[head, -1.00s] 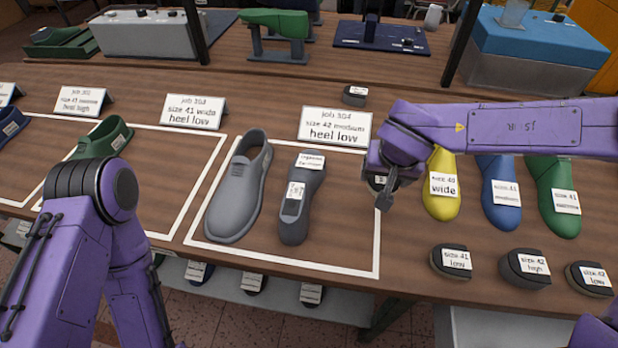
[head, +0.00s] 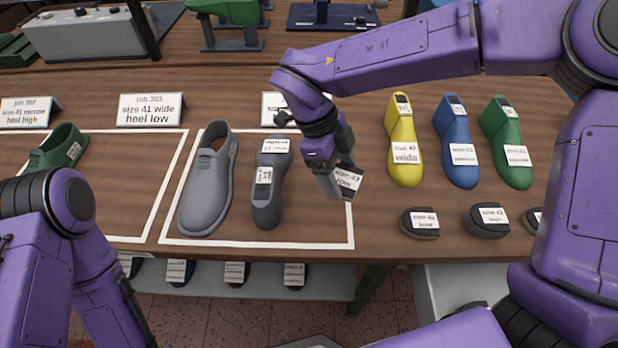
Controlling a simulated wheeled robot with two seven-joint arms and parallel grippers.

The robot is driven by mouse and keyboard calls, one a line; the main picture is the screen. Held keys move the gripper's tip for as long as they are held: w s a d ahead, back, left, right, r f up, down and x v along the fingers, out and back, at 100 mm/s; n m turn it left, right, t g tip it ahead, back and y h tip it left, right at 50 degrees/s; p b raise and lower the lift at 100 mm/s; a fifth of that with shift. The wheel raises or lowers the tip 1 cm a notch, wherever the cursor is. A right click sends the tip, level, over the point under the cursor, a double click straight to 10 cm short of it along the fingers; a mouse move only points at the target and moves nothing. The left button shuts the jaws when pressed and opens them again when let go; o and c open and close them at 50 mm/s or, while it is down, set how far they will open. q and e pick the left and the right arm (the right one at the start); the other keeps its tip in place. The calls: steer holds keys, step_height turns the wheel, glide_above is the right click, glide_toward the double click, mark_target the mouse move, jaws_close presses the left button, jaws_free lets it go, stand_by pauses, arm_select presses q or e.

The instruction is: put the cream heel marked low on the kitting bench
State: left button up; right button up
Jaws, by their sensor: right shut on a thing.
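My right gripper (head: 332,182) is shut on a small dark heel (head: 348,181) with a white label that seems to end in "low". It holds the heel at the right edge of a white-outlined space, beside a grey last; whether the heel touches the bench (head: 225,92) I cannot tell. The heel is partly hidden by the fingers, and no cream shows on it. A grey shoe (head: 206,185) and the grey last (head: 268,185) lie in that space. My left arm shows at the left, but its gripper is out of view.
Dark labelled heels (head: 420,223) (head: 487,221) stand near the front right edge. Yellow (head: 403,150), blue (head: 458,155) and green (head: 507,150) lasts lie behind them. My right arm covers part of the card behind the grey last.

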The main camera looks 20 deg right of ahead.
glide_above(324, 196)
steer(key=f, duration=0.3)
steer(key=a+f, duration=0.1)
steer(key=f, duration=0.1)
steer(key=shift+w+f+p, duration=0.25)
steer(key=shift+w+p, duration=0.05)
steer(key=shift+p, duration=0.1)
step_height(324, 196, down, 3)
steer(key=shift+w+r+p, duration=0.1)
steer(key=shift+r+p, duration=0.1)
steer(key=shift+p, duration=0.4)
steer(key=shift+w+f, duration=0.1)
steer(key=shift+f, duration=0.35)
arm_select(q)
step_height(324, 196, up, 2)
steer(key=shift+r, duration=0.2)
steer(key=shift+s, duration=0.1)
arm_select(e)
steer(key=o, duration=1)
arm_select(q)
steer(key=shift+f+b, duration=0.9)
steer(key=shift+b, duration=0.1)
arm_select(e)
steer(key=shift+v, duration=6.1)
